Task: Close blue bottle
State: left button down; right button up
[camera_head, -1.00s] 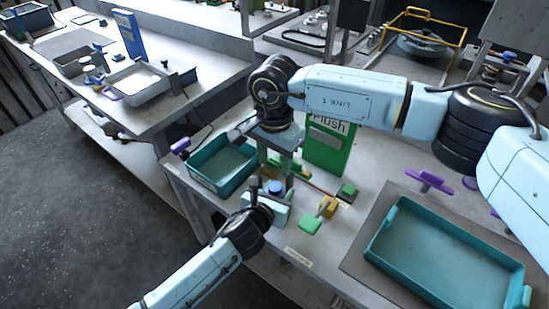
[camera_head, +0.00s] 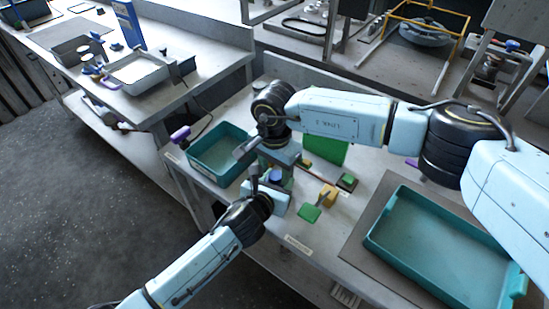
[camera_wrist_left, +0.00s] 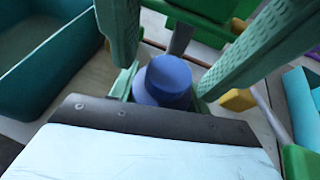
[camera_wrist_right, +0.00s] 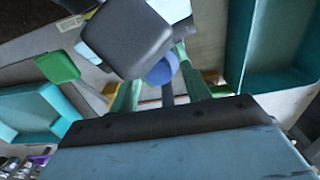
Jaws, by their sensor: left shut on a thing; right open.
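The blue bottle's round top (camera_head: 276,174) shows between my grippers; it is also in the left wrist view (camera_wrist_left: 165,80) and the right wrist view (camera_wrist_right: 162,70). My left gripper (camera_head: 270,188) comes in from the front left and is shut on the blue bottle. Most of the bottle's body is hidden by the grippers. My right gripper (camera_head: 280,160) is above and behind it, pointing down. Its open green fingers (camera_wrist_right: 158,88) are spread to either side of the blue top, apparently without contact.
A teal bin (camera_head: 222,152) stands left of the grippers. A large teal tray (camera_head: 440,250) lies on a mat to the right. Green and yellow pieces (camera_head: 320,202) lie close by on the table. A green panel (camera_head: 328,150) stands behind my right gripper.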

jog(key=shift+f, duration=0.3)
jog(key=c, duration=1)
jog(key=m, duration=0.6)
jog(key=shift+m, duration=0.3)
pick_arm(q)
jog(key=shift+d, duration=0.1)
pick_arm(e)
jog(key=shift+w, duration=0.1)
jog(key=o, duration=1)
jog(key=shift+o, duration=0.3)
pick_arm(q)
jog(key=shift+w+a, duration=0.1)
jog(key=shift+a, duration=0.15)
pick_arm(e)
jog(key=shift+s, duration=0.2)
